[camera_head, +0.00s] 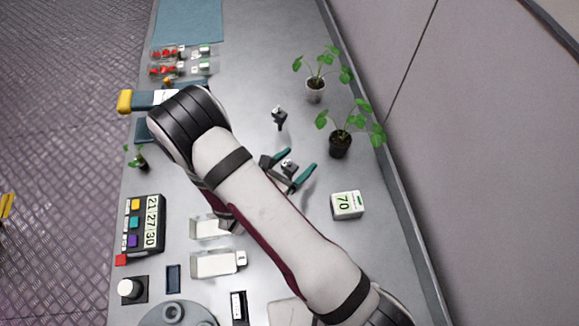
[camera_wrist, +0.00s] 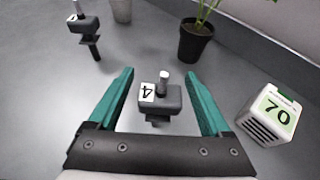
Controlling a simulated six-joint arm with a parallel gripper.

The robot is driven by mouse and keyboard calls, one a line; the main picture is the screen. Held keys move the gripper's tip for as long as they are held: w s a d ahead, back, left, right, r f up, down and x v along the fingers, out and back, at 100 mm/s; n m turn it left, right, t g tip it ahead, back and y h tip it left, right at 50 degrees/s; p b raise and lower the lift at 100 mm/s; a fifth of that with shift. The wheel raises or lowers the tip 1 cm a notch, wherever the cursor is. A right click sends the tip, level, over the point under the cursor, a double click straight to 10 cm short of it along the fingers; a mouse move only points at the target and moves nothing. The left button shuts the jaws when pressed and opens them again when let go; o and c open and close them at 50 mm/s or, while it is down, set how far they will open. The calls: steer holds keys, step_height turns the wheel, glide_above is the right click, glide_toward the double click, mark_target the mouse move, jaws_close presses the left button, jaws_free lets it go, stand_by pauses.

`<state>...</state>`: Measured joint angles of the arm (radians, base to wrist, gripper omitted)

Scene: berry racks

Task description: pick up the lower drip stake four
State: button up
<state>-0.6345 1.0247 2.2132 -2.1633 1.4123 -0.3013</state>
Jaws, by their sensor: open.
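The lower drip stake four (camera_wrist: 166,98) is a dark grey block with a pale peg on top and a white label reading 4. It stands on the grey bench between the two teal fingers of my gripper (camera_wrist: 159,75) in the wrist view. The fingers are open, with a gap on both sides of the stake. In the head view the stake (camera_head: 288,166) shows between the fingertips of my gripper (camera_head: 293,160), just past my arm. Its lower end is mostly hidden under its block.
Another drip stake (camera_head: 279,117) stands farther up the bench. A potted plant in a black pot (camera_head: 340,146) and one in a white pot (camera_head: 315,90) stand by the right wall. A white box marked 70 (camera_head: 347,205) sits right of my gripper.

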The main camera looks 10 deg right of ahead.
jaws_close()
stand_by(0.4)
steer(key=shift+w, duration=0.1)
